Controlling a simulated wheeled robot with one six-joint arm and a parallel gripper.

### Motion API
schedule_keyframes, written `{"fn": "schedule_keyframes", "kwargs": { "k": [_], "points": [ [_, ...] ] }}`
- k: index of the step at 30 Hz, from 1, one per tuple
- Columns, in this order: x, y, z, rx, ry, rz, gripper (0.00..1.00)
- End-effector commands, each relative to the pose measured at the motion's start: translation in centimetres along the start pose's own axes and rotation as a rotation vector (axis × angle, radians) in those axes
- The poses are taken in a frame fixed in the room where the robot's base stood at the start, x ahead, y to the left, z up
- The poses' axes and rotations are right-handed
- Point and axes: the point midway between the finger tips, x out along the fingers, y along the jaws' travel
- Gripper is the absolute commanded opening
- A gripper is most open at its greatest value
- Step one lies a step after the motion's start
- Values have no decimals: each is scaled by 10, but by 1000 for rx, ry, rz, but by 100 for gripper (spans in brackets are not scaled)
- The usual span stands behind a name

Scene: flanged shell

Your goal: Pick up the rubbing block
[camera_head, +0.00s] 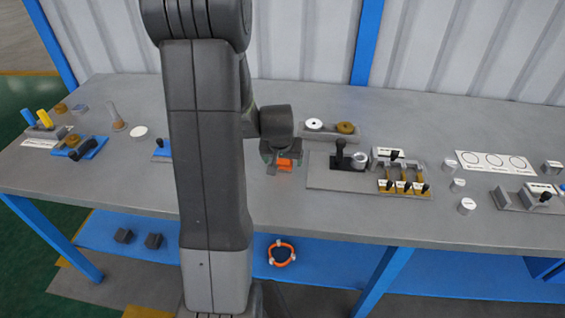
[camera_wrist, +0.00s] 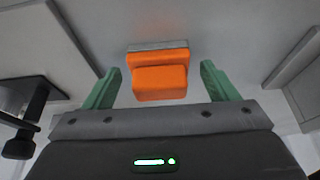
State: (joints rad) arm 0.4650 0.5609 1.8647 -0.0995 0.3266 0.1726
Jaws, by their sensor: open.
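The rubbing block appears to be the orange block with a grey edge. It lies on the grey table (camera_head: 110,170) and shows in the wrist view (camera_wrist: 160,80) between and slightly beyond my green fingertips. In the head view the orange block (camera_head: 285,163) sits just below my gripper (camera_head: 280,155), partly covered by it. My gripper (camera_wrist: 160,85) is open, with one finger on each side of the block and a visible gap on both sides. I cannot tell the exact height of the fingers over the table.
A grey fixture plate (camera_head: 335,180) with a black lever and several toggles stands close right of the block. A tray (camera_head: 330,133) with a white and a brown ring lies behind. Blue fixtures (camera_head: 90,149) stand at the left. Bare table lies in front of the block.

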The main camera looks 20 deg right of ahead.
Motion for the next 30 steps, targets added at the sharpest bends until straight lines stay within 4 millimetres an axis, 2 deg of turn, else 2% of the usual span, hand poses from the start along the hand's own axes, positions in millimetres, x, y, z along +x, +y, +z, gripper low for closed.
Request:
{"fn": "schedule_keyframes", "kwargs": {
  "k": [3, 9, 11, 23, 26, 30],
  "points": [
    [0, 0, 0, 0, 1, 0, 78],
    [0, 0, 0, 0, 1, 0, 39],
    [0, 0, 0, 0, 1, 0, 29],
    [-7, 0, -4, 0, 4, 0, 29],
    [-15, 0, -7, 1, 4, 0, 29],
    [-36, 0, -16, 1, 7, -1, 29]
  ]
}}
